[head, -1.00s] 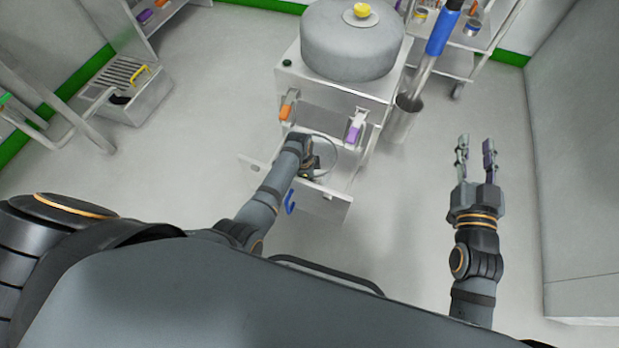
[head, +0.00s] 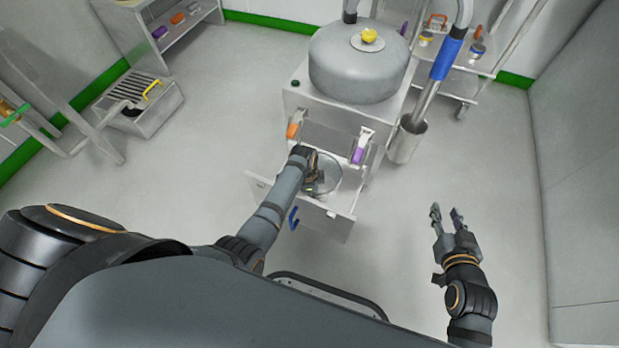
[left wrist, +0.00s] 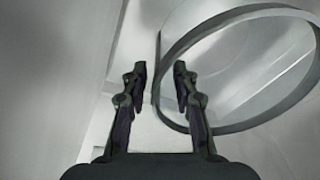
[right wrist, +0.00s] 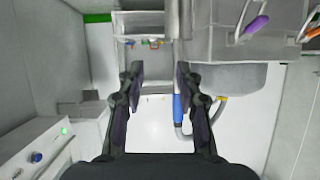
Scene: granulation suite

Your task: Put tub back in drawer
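The tub (head: 331,178) is a round, shiny metal vessel at the pulled-out drawer (head: 327,222) in the head view. From this angle I cannot tell whether it rests on the drawer floor. The drawer is pale metal with a blue handle. My left gripper (head: 313,178) reaches down at the tub's left side. In the left wrist view, its fingers (left wrist: 160,68) are apart, and the tub's rim (left wrist: 157,85) passes between them without visible clamping. My right gripper (head: 446,212) is open and empty over the floor at the right, away from the drawer.
The cabinet with a large grey drum (head: 362,62) on top stands behind the drawer, with orange and purple handles on its front. A metal bin (head: 407,142) stands to its right. A grated box (head: 140,101) is at left. Floor right of the drawer is clear.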

